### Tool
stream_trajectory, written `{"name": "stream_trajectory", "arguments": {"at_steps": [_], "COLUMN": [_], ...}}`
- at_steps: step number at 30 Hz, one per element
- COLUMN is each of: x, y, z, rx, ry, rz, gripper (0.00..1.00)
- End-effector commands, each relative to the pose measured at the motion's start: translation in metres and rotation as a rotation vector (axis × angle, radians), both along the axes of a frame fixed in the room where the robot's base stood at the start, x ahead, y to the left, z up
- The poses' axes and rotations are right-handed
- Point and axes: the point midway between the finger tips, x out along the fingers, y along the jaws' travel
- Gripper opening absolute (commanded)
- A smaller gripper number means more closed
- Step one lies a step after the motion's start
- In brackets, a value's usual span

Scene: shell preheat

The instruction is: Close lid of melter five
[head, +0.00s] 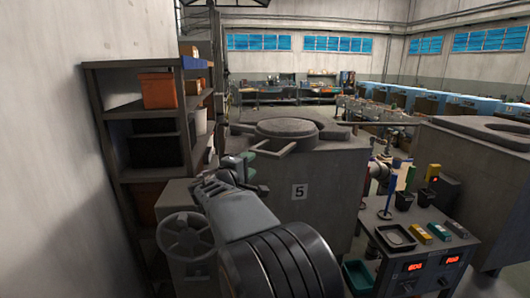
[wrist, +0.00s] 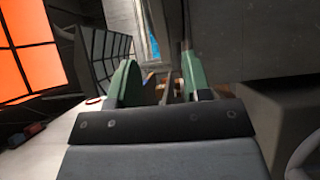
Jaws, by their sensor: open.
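Melter five (head: 320,215) is a large grey block with a "5" plate on its front, in the middle of the head view. Its round grey lid (head: 286,128) shows at the top, with bar handles near it; I cannot tell how far it is open or seated. My gripper (head: 243,168) is in front of the melter's left side, below and left of the lid. In the wrist view its green fingers (wrist: 157,82) stand apart with nothing held between them. The lid is not clearly seen in the wrist view.
A dark shelf (head: 150,115) with orange bins stands close on the left by the wall. A cart (head: 425,250) with trays and red displays stands right of the melter. Another melter (head: 480,165) is at far right.

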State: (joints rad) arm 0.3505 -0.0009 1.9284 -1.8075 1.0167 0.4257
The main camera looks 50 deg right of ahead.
Motion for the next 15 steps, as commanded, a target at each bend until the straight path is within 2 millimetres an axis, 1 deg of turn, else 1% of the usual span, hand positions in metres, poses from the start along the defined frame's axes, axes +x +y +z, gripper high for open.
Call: {"name": "stream_trajectory", "arguments": {"at_steps": [1,6,12,15], "x": [0.002,0.01,0.017,0.021], "y": [-0.012,-0.044,-0.074,-0.084], "z": [0.003,0.002,0.001,0.001], "rx": [0.0,0.003,0.002,0.003], "ry": [0.002,0.002,0.003,0.002], "rz": [-0.004,-0.004,-0.003,-0.002], "gripper": [0.45,0.45,0.45,0.45]}}
